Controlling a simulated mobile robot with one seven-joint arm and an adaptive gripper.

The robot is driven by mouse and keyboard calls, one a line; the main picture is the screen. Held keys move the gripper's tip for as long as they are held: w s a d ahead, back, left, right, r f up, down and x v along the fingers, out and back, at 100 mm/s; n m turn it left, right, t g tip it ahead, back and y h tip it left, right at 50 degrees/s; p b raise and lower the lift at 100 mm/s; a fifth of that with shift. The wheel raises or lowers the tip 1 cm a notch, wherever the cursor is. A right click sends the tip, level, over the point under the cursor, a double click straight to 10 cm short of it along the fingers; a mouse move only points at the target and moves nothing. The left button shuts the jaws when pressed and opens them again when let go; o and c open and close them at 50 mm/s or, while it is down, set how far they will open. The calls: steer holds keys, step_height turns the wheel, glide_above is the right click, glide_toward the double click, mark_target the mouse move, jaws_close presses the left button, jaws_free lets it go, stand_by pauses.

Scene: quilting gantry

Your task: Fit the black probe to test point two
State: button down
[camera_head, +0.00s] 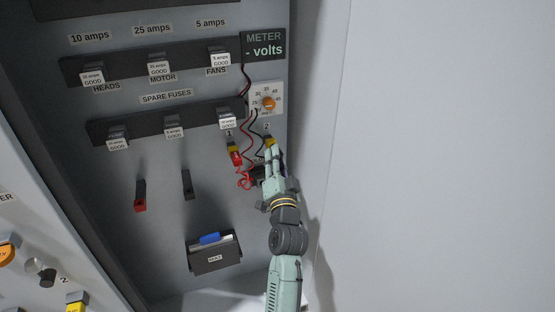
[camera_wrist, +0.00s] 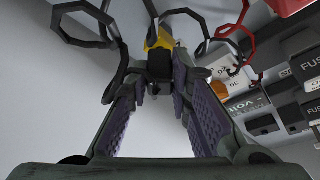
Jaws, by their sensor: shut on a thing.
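My gripper (camera_head: 273,160) reaches up to the panel at test point two, the yellow socket (camera_head: 269,141) under the label "2". In the wrist view my gripper (camera_wrist: 163,95) is shut on the black probe (camera_wrist: 160,66), which shows between the purple-padded fingertips. The yellow socket (camera_wrist: 158,40) shows directly beyond the probe, in line with it. I cannot tell whether the probe is seated in it or only close. In the head view my fingers mostly hide the probe. The red probe (camera_head: 236,158) is at the yellow test point labelled "1", just left.
Red and black leads hang in loops beside my gripper from the meter (camera_head: 263,45), which reads "- volts". An orange dial (camera_head: 268,103) sits above. Fuse rows (camera_head: 160,66), a red holder (camera_head: 140,195), a black holder (camera_head: 187,185) and a dark pocket (camera_head: 214,254) lie left.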

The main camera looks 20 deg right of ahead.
steer(key=shift+w, duration=0.4)
steer(key=c, duration=1.4)
jaws_free()
steer(key=shift+o, duration=0.2)
steer(key=v, duration=1.2)
